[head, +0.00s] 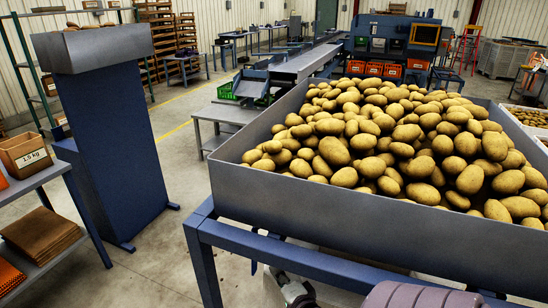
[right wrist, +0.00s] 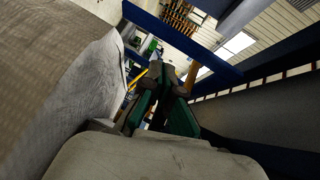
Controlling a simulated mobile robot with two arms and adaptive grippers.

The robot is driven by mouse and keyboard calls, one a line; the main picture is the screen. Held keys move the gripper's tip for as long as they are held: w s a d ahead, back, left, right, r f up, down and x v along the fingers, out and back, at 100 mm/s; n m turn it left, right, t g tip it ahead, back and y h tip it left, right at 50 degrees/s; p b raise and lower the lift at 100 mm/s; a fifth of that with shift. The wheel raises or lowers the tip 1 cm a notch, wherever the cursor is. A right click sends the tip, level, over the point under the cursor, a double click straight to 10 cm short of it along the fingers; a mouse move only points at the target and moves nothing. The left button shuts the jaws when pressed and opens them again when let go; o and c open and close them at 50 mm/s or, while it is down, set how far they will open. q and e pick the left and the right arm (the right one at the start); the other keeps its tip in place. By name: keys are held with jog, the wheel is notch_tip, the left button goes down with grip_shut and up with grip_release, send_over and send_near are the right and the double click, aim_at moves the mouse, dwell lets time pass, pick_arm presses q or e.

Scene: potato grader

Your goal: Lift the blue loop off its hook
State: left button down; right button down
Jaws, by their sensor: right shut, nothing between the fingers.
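I cannot make out the blue loop or its hook for certain. In the head view a small dark blue piece (head: 253,268) shows just below the front rail of the blue stand (head: 300,262); I cannot tell whether it is the loop. My right gripper (head: 296,292) is low at the bottom edge of that view, below the rail and partly cut off. In the right wrist view the right gripper (right wrist: 164,88), with green pads, is shut and empty, its tips close to a blue bar (right wrist: 180,38). My left gripper is out of view.
A grey hopper (head: 330,212) heaped with potatoes (head: 390,140) sits on the blue stand. Pale floor (head: 165,235) is clear between machine and stand. A pale, cloth-like surface (right wrist: 50,95) fills the wrist view's left.

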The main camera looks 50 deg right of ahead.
notch_tip(320, 180, up, 10)
jog(key=s+d+m+t+h, duration=0.2)
jog(key=d+m, duration=0.1)
jog(key=p+x, duration=0.1)
jog(key=x, duration=0.9)
jog(key=shift+f+p, duration=0.35)
jog(key=shift+w+a, duration=0.1)
jog(key=shift+a, duration=0.05)
